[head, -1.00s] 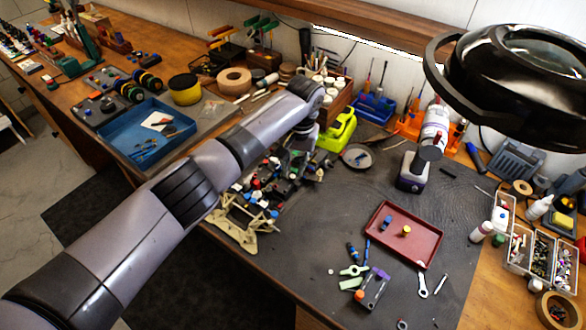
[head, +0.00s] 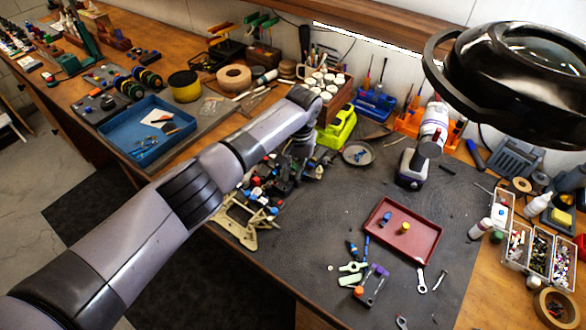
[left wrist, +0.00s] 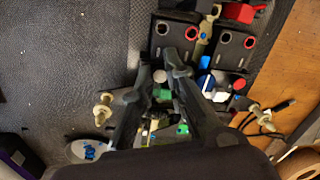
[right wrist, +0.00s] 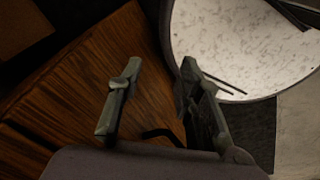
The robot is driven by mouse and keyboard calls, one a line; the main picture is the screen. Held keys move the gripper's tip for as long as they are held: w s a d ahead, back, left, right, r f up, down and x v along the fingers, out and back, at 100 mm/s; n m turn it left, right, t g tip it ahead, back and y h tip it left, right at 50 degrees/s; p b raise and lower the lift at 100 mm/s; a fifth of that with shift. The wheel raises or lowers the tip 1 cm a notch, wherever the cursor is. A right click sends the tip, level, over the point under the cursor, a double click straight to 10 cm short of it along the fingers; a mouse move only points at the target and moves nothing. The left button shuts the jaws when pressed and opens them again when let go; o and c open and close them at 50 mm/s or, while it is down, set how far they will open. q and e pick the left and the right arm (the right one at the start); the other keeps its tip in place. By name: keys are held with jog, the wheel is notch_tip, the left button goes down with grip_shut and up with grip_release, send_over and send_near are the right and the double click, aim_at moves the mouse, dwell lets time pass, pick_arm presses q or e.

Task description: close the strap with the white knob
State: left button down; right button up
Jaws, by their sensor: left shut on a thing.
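The RC car chassis (head: 236,222) lies at the front left edge of the dark mat, largely hidden by my left arm in the head view. My left gripper (left wrist: 158,68) points down into the car's parts. Its fingers are closed around a small white knob (left wrist: 160,76), seen between them in the left wrist view. Dark straps with ringed holes (left wrist: 228,48) lie just beyond the fingertips; which strap the knob belongs to is unclear. My right gripper (right wrist: 158,90) is open and empty, away from the car.
A red tray (head: 428,247) with small parts lies right of the car. A yellow-green car body (head: 338,129) and a small grey dish (head: 357,154) stand behind it. A large black magnifier lamp (head: 520,75) overhangs the right side. The mat's middle is mostly clear.

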aim_at(292, 172)
pick_arm(q)
jog(key=shift+w+a+f+b, duration=0.1)
jog(key=shift+w+b, duration=0.05)
jog(key=shift+b, duration=0.2)
jog(key=shift+g+h, duration=0.3)
jog(key=shift+h, duration=0.2)
jog(key=c, duration=1.9)
grip_release()
notch_tip(292, 172, up, 12)
jog(key=shift+w, duration=0.35)
